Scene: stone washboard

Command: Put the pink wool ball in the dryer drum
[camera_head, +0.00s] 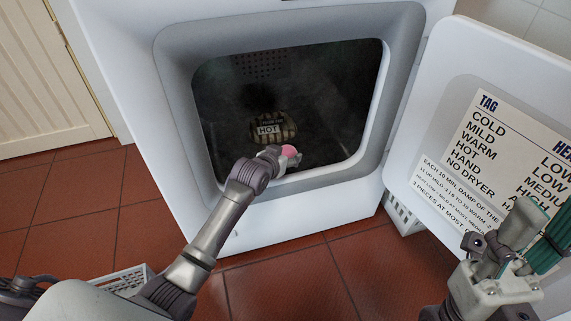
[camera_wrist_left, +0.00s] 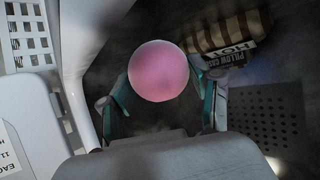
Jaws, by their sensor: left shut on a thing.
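The pink wool ball (camera_head: 289,151) is in my left gripper (camera_head: 280,156) at the lower part of the dryer opening. In the left wrist view the ball (camera_wrist_left: 158,71) sits between the two teal fingers, which are shut on it. The dryer drum (camera_head: 325,95) is dark inside, and its grey rim (camera_head: 176,95) surrounds the opening. The arm reaches in over the lower rim. My right gripper (camera_head: 530,240) is at the right, in front of the open door; whether its fingers are open or shut is unclear.
A striped bundle (camera_head: 285,130) labelled HOT lies in the drum behind the ball; its label also reads PILLOW CASE in the left wrist view (camera_wrist_left: 228,50). The open dryer door (camera_head: 440,100) carries a chart (camera_head: 500,150). White baskets (camera_head: 400,215) (camera_head: 128,278) stand on the red tiles.

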